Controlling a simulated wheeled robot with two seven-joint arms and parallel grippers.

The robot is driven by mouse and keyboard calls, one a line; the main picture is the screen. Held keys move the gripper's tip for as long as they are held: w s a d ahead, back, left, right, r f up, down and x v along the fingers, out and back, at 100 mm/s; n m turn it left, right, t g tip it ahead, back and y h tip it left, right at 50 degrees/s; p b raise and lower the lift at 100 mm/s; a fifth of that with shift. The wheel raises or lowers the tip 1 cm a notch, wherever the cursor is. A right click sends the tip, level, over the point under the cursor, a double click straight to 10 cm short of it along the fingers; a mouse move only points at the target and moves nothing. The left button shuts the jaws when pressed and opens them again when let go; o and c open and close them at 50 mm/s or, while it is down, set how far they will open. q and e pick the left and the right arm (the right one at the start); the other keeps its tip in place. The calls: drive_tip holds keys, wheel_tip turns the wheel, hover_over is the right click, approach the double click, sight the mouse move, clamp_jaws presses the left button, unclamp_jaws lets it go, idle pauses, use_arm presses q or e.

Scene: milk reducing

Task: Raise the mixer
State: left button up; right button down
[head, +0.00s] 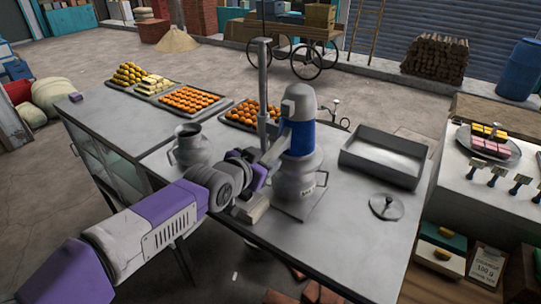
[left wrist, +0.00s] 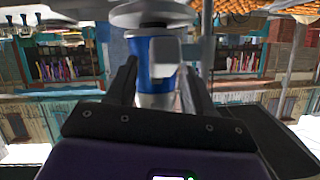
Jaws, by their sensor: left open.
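The mixer (head: 299,136) has a blue body with a silver-grey top and sits over the mouth of a silver can (head: 293,187) on the grey table. Beside it stands a grey upright post (head: 263,85). My left gripper (head: 271,158) is at the mixer's left side, low on its blue part. In the left wrist view, the mixer's blue body (left wrist: 144,70) and a grey block show between the two dark fingers of my gripper (left wrist: 158,80). The fingers are apart, and I cannot tell whether they touch the mixer. My right gripper is not in view.
A second silver can (head: 190,150) stands left of the post. Trays of orange sweets (head: 190,100) lie at the back left. An empty grey tray (head: 384,158) and a round lid (head: 386,207) lie to the right. The table's front right is mostly clear.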

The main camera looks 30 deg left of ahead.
use_arm(q)
drive_tip(key=shift+x, duration=1.7)
clamp_jaws()
drive_tip(key=shift+r, duration=0.1)
